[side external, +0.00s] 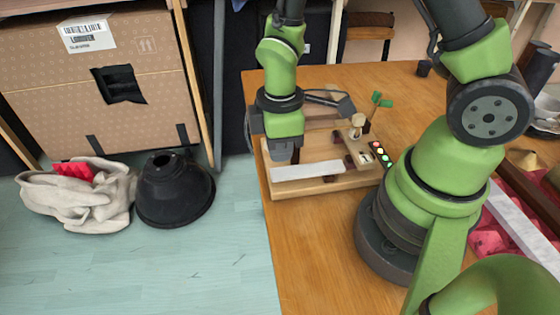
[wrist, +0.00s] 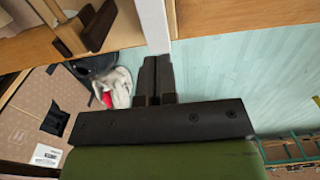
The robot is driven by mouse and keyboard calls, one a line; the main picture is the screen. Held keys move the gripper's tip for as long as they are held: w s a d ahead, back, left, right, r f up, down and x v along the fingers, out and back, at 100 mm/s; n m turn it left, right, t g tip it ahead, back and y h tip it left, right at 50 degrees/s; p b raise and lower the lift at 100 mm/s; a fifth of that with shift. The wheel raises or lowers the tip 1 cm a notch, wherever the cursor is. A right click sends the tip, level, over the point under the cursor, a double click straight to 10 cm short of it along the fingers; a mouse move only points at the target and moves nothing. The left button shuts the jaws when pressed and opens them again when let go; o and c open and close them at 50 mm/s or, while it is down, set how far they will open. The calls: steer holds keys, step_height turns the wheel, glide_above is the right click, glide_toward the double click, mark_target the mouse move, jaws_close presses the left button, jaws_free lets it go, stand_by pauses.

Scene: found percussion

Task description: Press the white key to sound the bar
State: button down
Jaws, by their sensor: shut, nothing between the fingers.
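The white key (side external: 308,171) is a long pale bar along the front of a wooden instrument (side external: 330,186) on the table. In the wrist view the white key (wrist: 153,24) runs down from the top edge towards my fingertips. My gripper (side external: 285,156) is shut and empty, pointing down over the left end of the key. It also shows in the wrist view (wrist: 163,60), its dark fingers side by side near the key's end. I cannot tell whether they touch the key. The sounding bar cannot be told apart clearly among the instrument's parts.
A round wooden knob (side external: 357,121), green paddles (side external: 381,101) and a dark strip with coloured lights (side external: 380,154) are at the instrument's right. A black cone (side external: 174,192), a pale cloth bag (side external: 75,198) and a cardboard box (side external: 100,85) are left of the table.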

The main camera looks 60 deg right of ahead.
mark_target(278, 173)
steer(key=shift+f, duration=1.85)
steer(key=shift+a, duration=0.1)
steer(key=shift+w+f+g+h, duration=0.1)
steer(key=shift+f+g+h, duration=0.2)
steer(key=shift+f, duration=0.05)
steer(key=shift+w+f, duration=0.1)
steer(key=shift+f, duration=0.3)
steer(key=shift+r, duration=0.9)
